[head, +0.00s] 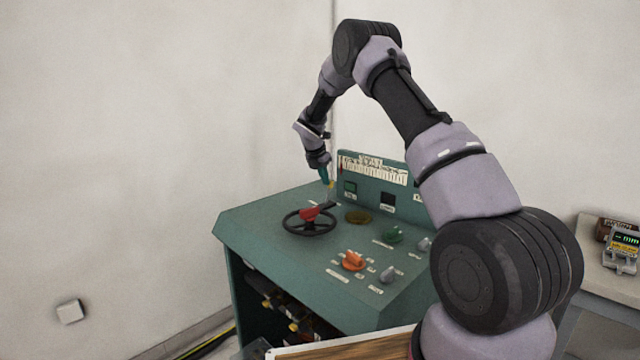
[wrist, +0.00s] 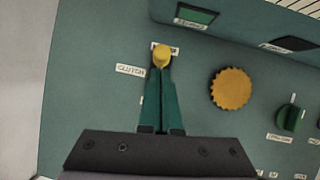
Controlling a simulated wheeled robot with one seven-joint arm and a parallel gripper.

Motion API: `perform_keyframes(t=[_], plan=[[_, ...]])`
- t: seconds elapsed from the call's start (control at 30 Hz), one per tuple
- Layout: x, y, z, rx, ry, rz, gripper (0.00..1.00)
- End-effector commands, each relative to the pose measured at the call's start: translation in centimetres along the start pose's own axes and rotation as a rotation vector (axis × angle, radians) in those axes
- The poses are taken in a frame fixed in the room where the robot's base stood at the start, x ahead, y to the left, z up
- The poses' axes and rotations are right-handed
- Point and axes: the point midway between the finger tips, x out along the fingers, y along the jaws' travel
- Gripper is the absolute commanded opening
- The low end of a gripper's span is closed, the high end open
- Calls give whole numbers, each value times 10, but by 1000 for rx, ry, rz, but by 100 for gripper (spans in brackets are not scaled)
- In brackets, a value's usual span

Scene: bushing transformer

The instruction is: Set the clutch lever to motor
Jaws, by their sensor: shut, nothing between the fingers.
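The clutch lever shows as a yellow round knob (wrist: 162,56) in the wrist view, beside a white label reading CLUTCH (wrist: 130,70). A second label, partly covered by the knob, lies just behind it; its words are hidden. In the head view the lever's small yellow part (head: 331,184) shows near the back left of the green console (head: 262,222). My gripper (head: 324,175) points down at the lever. Its green fingers (wrist: 162,72) are shut and empty, with their tips right at the knob; I cannot tell whether they touch it.
A black handwheel with a red hub (head: 310,214) stands close in front of the lever. A brown-yellow knurled knob (wrist: 231,89) and a green knob (wrist: 290,118) sit to the right. An upright panel (head: 374,180) rises behind. An orange knob (head: 353,261) is nearer the front.

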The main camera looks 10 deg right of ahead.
Motion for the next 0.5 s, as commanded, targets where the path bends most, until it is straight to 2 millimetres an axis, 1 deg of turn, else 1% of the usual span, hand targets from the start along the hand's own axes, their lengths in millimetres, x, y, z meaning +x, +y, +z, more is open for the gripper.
perform_keyframes(t=[0.03, 0.1, 0.5], plan=[[3, -2, 5, 10, 31, 4, 0], [4, -2, 8, 12, 67, 7, 0], [10, -3, 17, 4, 58, 4, 0]])
